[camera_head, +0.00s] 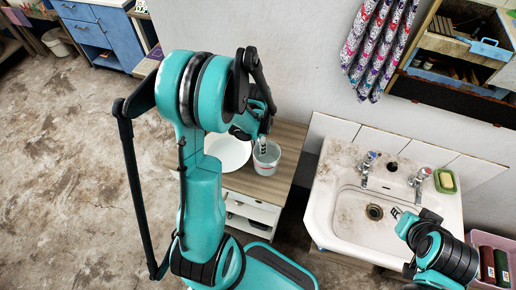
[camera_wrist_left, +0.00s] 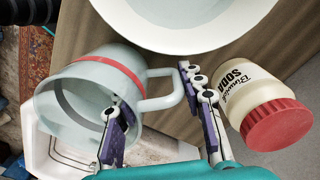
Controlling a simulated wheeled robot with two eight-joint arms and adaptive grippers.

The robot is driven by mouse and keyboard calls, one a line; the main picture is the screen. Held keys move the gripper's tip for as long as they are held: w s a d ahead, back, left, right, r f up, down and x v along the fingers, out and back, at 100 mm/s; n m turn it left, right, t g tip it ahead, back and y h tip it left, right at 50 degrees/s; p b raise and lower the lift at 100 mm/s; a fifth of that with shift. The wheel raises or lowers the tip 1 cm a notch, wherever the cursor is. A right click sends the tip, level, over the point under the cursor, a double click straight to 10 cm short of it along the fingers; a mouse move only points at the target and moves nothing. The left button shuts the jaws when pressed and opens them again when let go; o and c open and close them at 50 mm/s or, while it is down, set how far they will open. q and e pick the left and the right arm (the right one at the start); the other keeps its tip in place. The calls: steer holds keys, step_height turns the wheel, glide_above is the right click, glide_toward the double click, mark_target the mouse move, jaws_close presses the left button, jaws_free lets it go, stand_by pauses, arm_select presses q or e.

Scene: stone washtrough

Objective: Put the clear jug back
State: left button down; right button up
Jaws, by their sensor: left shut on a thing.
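The clear jug (camera_head: 266,160), see-through with a red band and a side handle, shows at the right part of the wooden cabinet top. In the left wrist view the jug (camera_wrist_left: 75,88) fills the left side, its open mouth toward the lower left. My left gripper (camera_head: 262,143) is shut on the jug, with the handle between its fingers (camera_wrist_left: 160,115). I cannot tell whether the jug touches the cabinet top. My right gripper (camera_head: 396,213) is over the sink, small in view; its jaw state is unclear.
A white bowl (camera_head: 226,150) sits beside the jug on the cabinet top (camera_head: 290,140). A soda jar with a red lid (camera_wrist_left: 268,108) is close to my left gripper's right finger. The stained sink (camera_head: 335,190) with two taps stands to the right.

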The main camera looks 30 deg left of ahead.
arm_select(q)
step_height(320, 180, down, 3)
steer(key=shift+r, duration=0.15)
steer(key=shift+b, duration=0.4)
steer(key=c, duration=1)
jaws_free()
steer(key=shift+o, duration=0.2)
